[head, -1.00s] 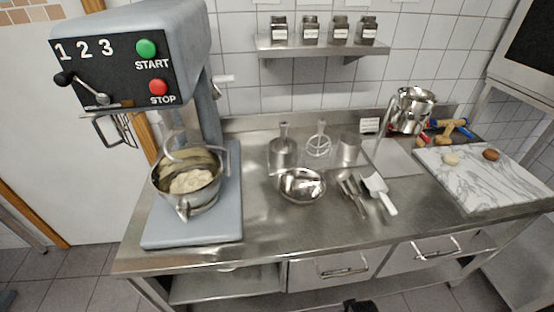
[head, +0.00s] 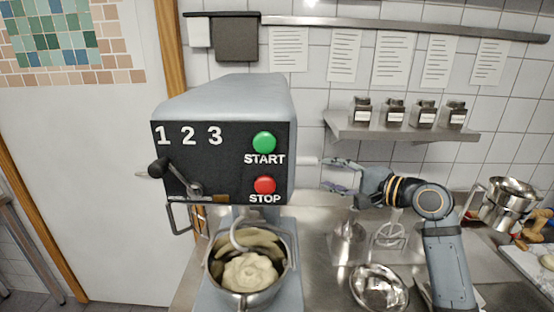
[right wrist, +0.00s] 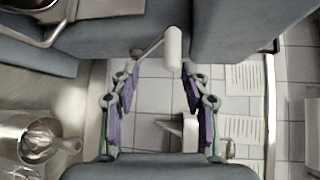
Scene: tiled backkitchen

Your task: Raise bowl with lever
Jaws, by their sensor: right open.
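The mixing bowl (head: 248,298) is metal, holds pale dough, and sits under the mixer head (head: 225,97) around the hook. A lever with a white handle (head: 308,161) sticks out from the mixer's right side. My right gripper (head: 327,174) is open and empty, just right of this handle. In the right wrist view the handle (right wrist: 173,48) shows beyond the fingertips of the gripper (right wrist: 161,72), towards the right finger. Contact cannot be told. A second lever with a black knob (head: 157,168) is on the mixer's front panel. My left gripper is out of view.
Red and green buttons are on the mixer's front.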

